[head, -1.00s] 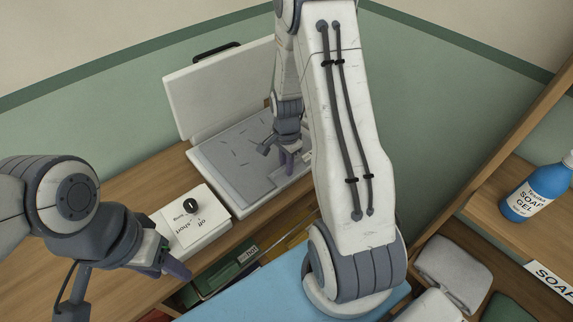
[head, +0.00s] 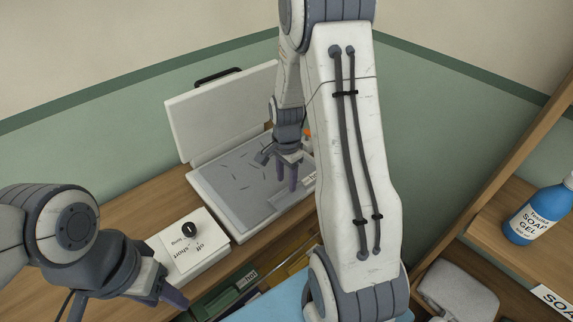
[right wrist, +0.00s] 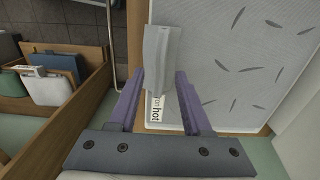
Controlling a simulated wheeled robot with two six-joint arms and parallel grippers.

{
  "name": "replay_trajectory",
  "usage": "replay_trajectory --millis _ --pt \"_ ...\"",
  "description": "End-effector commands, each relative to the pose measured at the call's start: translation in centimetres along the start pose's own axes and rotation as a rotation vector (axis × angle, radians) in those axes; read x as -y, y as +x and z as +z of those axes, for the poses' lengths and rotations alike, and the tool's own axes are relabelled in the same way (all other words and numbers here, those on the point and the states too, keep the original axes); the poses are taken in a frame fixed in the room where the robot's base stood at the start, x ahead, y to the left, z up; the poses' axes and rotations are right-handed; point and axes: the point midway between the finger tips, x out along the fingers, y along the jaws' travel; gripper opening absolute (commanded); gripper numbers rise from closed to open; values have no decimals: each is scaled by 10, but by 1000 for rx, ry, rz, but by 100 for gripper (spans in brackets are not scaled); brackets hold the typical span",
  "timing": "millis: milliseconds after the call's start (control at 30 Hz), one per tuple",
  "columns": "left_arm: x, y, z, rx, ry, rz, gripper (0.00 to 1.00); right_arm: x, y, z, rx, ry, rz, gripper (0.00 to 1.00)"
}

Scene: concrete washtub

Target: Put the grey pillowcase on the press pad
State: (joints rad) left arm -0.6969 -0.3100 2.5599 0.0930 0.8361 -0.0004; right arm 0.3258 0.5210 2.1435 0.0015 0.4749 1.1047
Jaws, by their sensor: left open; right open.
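The press pad (head: 235,187) is a pale grey, speckled plate with its white lid (head: 225,110) raised behind it. The right wrist view shows the pad (right wrist: 235,60) on the right. There the grey pillowcase (right wrist: 168,48), a narrow folded strip, lies over the pad's left border, beyond and between my fingertips; part of it reaches onto the pad. My right gripper (head: 287,180) is open over the pad's right part, apart from the cloth as far as I can tell. My left gripper (head: 168,298) is open and empty, low at the left.
A white box with a knob (head: 188,244) stands beside the press. A wooden rack with folded cloths (right wrist: 45,75) stands left in the right wrist view. A blue soap gel bottle (head: 539,213) is on the right shelf. My right arm crosses the middle of the head view.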

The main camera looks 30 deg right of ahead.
Motion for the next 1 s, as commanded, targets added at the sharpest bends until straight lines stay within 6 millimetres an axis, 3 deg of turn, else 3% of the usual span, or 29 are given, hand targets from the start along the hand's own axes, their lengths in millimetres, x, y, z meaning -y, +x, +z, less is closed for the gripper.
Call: replay_trajectory --millis 100,300,633,733,833,1000 --pt "0 3 0 0 0 0 50 1 -28 -1 -3 0 -6 49" --pt "0 4 0 0 0 0 50 1 -60 0 -2 0 -3 49" --pt "0 4 0 0 0 0 50 1 -76 7 0 -34 -2 49" --pt "0 4 0 0 0 0 50 2 -87 40 2 -195 -10 49" --pt "0 4 0 0 0 0 50 -5 -104 100 6 -505 -24 49" --pt "0 4 0 0 0 0 50 -57 -129 204 19 -1174 -53 49"
